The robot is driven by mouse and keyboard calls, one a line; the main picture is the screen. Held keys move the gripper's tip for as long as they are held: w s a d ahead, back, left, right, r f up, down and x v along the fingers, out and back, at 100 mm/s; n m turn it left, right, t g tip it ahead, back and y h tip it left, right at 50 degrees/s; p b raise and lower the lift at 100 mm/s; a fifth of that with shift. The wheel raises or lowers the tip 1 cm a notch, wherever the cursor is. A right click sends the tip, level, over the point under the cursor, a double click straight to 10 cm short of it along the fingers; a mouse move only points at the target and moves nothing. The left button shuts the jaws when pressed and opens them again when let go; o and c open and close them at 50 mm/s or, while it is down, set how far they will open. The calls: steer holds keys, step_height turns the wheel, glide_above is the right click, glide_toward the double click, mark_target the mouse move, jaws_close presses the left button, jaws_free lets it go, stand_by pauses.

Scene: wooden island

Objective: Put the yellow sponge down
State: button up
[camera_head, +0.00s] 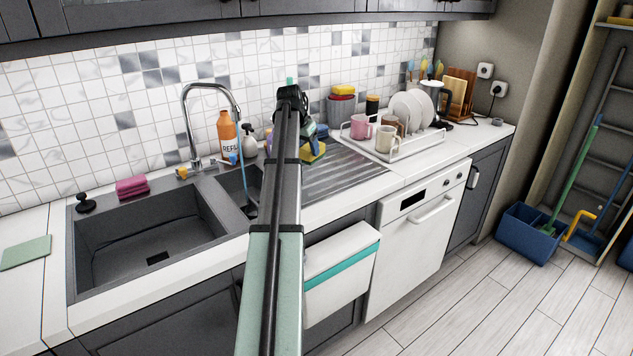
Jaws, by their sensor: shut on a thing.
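A yellow sponge (313,153) shows just right of my arm, at the left end of the ribbed metal drainboard beside the sink. My gripper (316,137) is small and dark here, and partly hidden behind my own arm. It is shut on the yellow sponge from above. The sponge's left side is hidden by the arm. I cannot tell whether the sponge touches the surface below it.
The grey sink (150,243) with a tall faucet (186,110) is left of my arm. An orange bottle (227,134) stands behind it. A white dish rack (400,152) with plates and mugs stands right of the drainboard (350,172). The drainboard's middle is clear.

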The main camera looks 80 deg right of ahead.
steer(key=shift+s+d+r+m, duration=0.1)
steer(key=shift+d+r+m, duration=0.15)
steer(key=shift+d, duration=0.3)
steer(key=shift+d+r+m, duration=0.15)
steer(key=shift+d+m, duration=0.1)
steer(key=shift+d, duration=0.3)
steer(key=shift+s+m+g, duration=0.1)
steer(key=shift+m+g, duration=0.3)
steer(key=shift+m, duration=0.1)
steer(key=shift+s+a+m+y, duration=0.15)
steer(key=shift+m+y, duration=0.15)
steer(key=shift+m, duration=0.2)
steer(key=shift+m+g, duration=0.3)
steer(key=shift+m, duration=0.2)
steer(key=shift+f, duration=4.95)
steer(key=shift+f, duration=0.15)
steer(key=o, duration=1)
